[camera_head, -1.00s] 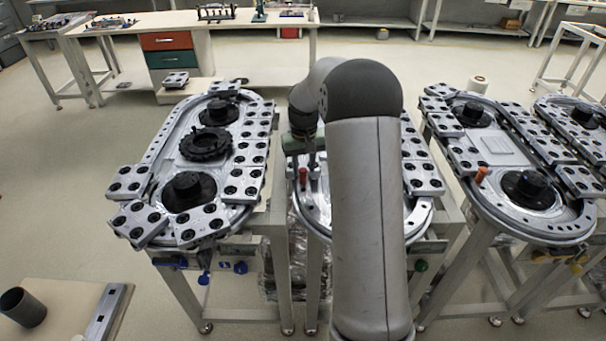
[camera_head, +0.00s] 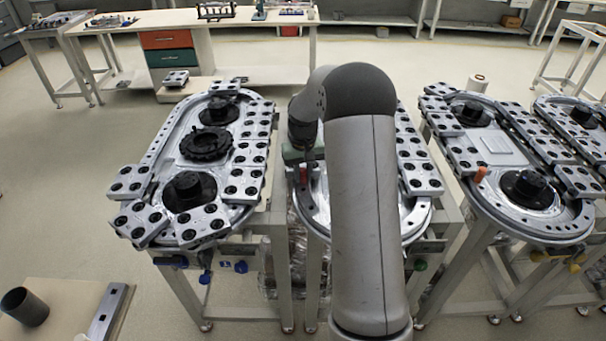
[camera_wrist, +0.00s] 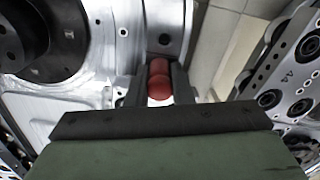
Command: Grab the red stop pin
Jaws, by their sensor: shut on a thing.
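The red stop pin (camera_wrist: 159,80) shows in the wrist view between the two dark fingers of my gripper (camera_wrist: 157,88). My gripper is shut on it, with a finger on each side. The pin is at the edge of the middle ring track, next to its metal rail; I cannot tell whether its lower end is still in the track. In the head view the red pin (camera_head: 303,174) shows at the left side of the middle ring track (camera_head: 318,212), just below my wrist. My arm hides much of that track.
The left ring track (camera_head: 160,150) carries plates and black hubs. The right ring track (camera_head: 500,150) has another red-orange pin (camera_head: 481,174). A workbench with drawers (camera_head: 170,50) stands behind. There is a floor gap between the left and middle tracks.

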